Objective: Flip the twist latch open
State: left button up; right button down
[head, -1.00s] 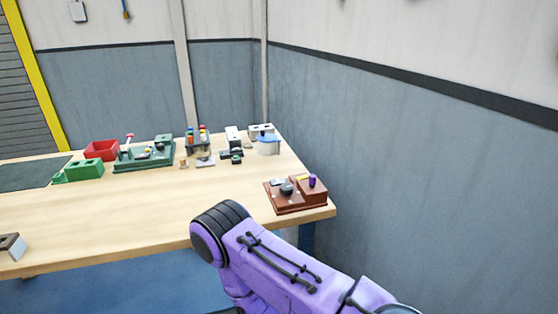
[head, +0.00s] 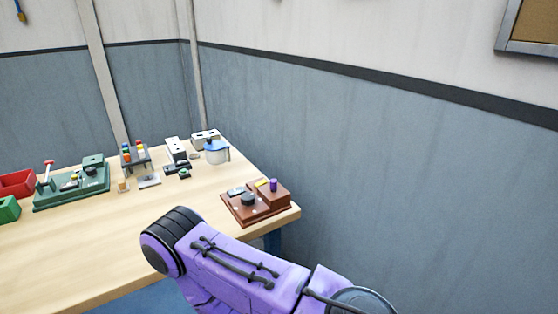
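I cannot clearly make out a twist latch at this size. A brown fixture (head: 268,207) sits at the table's right end, with a dark round knob (head: 248,199), a purple cylinder (head: 273,184) and a small yellow piece on it. A green board (head: 72,196) with several small parts, one a red-topped lever (head: 47,168), lies at the left of the table. Neither gripper shows. A purple arm link of mine, with a black ribbed end, reaches in from the bottom right, in front of the table's right end.
The wooden table (head: 125,235) is bare along its front. A red bin (head: 17,184) and a green block (head: 8,209) are at the left. A rack of coloured pieces (head: 134,156) and a blue-lidded white pot (head: 216,153) stand at the back. A grey wall (head: 380,170) rises behind.

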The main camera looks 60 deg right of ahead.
aim_at(262, 183)
jog(key=z, duration=1.2)
